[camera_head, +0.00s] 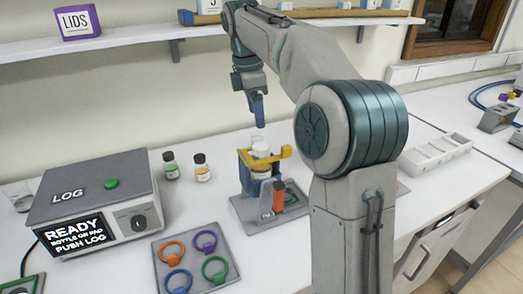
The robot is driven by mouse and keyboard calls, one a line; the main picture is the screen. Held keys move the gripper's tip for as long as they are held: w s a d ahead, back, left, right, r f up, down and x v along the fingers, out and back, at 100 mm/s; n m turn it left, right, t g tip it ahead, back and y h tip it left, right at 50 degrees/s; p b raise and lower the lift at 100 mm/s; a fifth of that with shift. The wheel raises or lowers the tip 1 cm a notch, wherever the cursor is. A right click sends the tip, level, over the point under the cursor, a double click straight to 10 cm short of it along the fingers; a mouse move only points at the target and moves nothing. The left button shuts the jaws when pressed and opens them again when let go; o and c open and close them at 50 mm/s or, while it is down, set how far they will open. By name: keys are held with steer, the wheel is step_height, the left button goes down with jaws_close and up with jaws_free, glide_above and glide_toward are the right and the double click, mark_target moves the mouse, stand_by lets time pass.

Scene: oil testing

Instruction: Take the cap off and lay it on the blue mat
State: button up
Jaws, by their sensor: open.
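A bottle with a white cap (261,149) stands upright in a blue and yellow holder (246,174) on a grey base plate. The cap is on the bottle, and a yellow bar crosses in front of it. My gripper (259,124) points down above the cap, with a small gap between. It is open and empty, though its fingers are seen nearly edge-on. I cannot make out a blue mat; my arm hides part of the bench.
A grey LOG box (95,200) stands at left, with two small capped bottles (202,168) beside it. A tray of coloured rings (182,252) lies in front. A white compartment tray (436,155) is at right. A shelf (130,45) runs along the wall behind.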

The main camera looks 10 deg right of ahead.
mark_target(261, 146)
steer(key=f, duration=0.6)
steer(key=d+f, duration=0.1)
steer(key=f, duration=0.2)
steer(key=shift+f, duration=0.15)
steer(key=c, duration=1.1)
